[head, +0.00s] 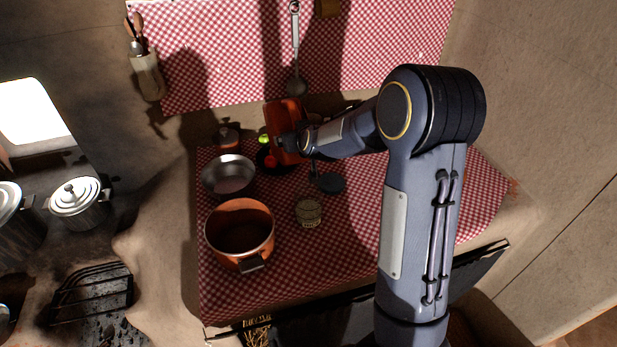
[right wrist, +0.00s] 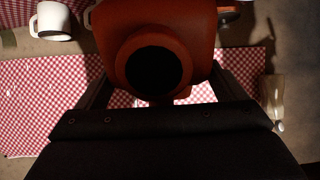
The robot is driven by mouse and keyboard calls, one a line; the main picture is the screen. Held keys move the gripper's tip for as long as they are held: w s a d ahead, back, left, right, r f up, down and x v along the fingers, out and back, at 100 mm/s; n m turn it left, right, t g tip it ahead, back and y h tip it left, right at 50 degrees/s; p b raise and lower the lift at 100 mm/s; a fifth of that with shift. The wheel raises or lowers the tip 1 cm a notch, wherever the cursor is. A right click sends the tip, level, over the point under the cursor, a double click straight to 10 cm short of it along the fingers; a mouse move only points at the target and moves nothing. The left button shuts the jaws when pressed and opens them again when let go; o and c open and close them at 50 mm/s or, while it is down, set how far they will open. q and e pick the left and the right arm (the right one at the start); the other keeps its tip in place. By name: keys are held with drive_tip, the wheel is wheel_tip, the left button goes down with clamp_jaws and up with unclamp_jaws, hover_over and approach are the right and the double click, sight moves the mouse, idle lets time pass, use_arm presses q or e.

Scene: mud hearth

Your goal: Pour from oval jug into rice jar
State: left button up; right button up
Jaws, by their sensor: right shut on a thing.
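The oval jug is an orange-red vessel (head: 287,117) at the back of the checked table, and my right gripper (head: 292,143) is shut on it. In the right wrist view the jug (right wrist: 180,18) lies between my fingers, with its dark round mouth facing the camera. I cannot tell its exact tilt or what is inside. A small clear jar with pale contents (head: 308,212), which looks like the rice jar, stands on the cloth in front of my right gripper, apart from the jug. My left gripper is not in view.
An orange pot (head: 240,250) stands left of the jar, with a metal bowl (head: 229,176) behind it. A dark round item (head: 330,183) lies behind the jar. A dark plate with red and green produce (head: 267,158) is near the jug. The cloth right of the jar looks partly clear.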

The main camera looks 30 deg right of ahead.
sight(292, 110)
drive_tip(key=shift+w+r+g+p, duration=0.1)
drive_tip(key=shift+r+g+p, duration=0.8)
drive_tip(key=shift+p, duration=1.95)
drive_tip(key=shift+g, duration=0.3)
drive_tip(key=shift+w+f+g+y, duration=0.1)
drive_tip(key=shift+f+g+y, duration=0.2)
drive_tip(key=shift+f, duration=0.05)
drive_tip(key=shift+w+d+g, duration=0.1)
drive_tip(key=shift+w+g, duration=0.1)
drive_tip(key=shift+g, duration=0.4)
drive_tip(key=shift+w+d+r+g, duration=0.15)
drive_tip(key=shift+w+r+g, duration=0.15)
drive_tip(key=shift+w+g, duration=0.25)
drive_tip(key=shift+w+d+r+g+y, duration=0.1)
drive_tip(key=shift+w+g+y, duration=0.1)
drive_tip(key=shift+w+g, duration=0.3)
drive_tip(key=shift+w+d+r+g+y, duration=0.1)
drive_tip(key=shift+w+g+y, duration=0.1)
drive_tip(key=shift+g, duration=0.45)
drive_tip(key=shift+w+r+g, duration=0.6)
drive_tip(key=shift+r+g, duration=0.15)
drive_tip(key=shift+g, duration=0.45)
drive_tip(key=shift+w+r+g+y, duration=0.2)
drive_tip(key=shift+r+g+y, duration=0.2)
drive_tip(key=shift+r+g, duration=0.2)
drive_tip(key=shift+r, duration=0.1)
